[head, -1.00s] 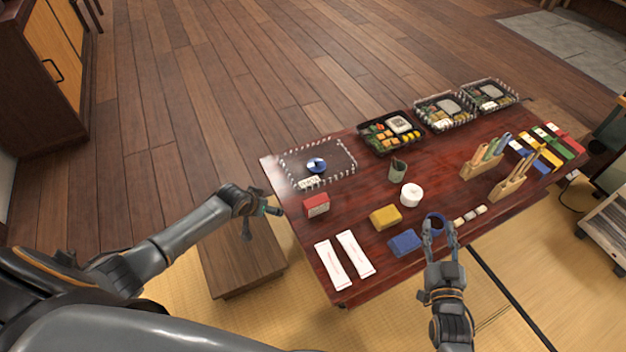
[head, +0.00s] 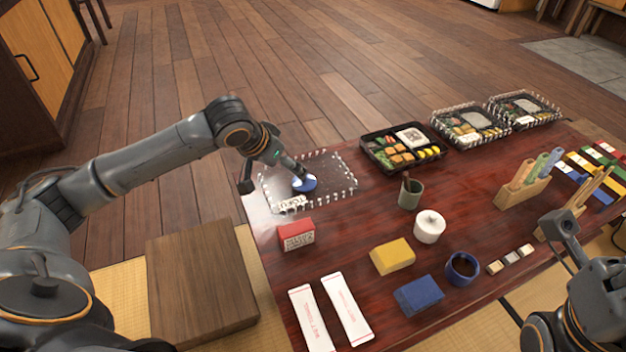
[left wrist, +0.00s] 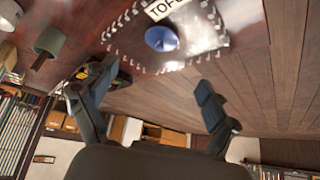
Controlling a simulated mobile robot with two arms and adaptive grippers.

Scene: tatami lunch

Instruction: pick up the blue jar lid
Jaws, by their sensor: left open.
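The blue jar lid (head: 308,185) lies on a clear plastic tray lid (head: 341,182) at the table's back left corner. It also shows in the left wrist view (left wrist: 161,38) as a round blue disc beyond the fingers. My left gripper (head: 292,170) is right at the jar lid in the head view and covers part of it. In the left wrist view my left gripper (left wrist: 157,78) has its fingers spread with nothing between them. Contact with the jar lid cannot be told. My right gripper (head: 563,228) is at the right edge, its jaws unclear.
A red box (head: 296,235) stands in front of the clear tray lid. A green cup (head: 411,194), a white jar (head: 429,227) and an open bento (head: 402,150) are further right. Yellow (head: 391,256) and blue (head: 419,295) bundles lie near the front. A low wooden bench (head: 200,285) stands left.

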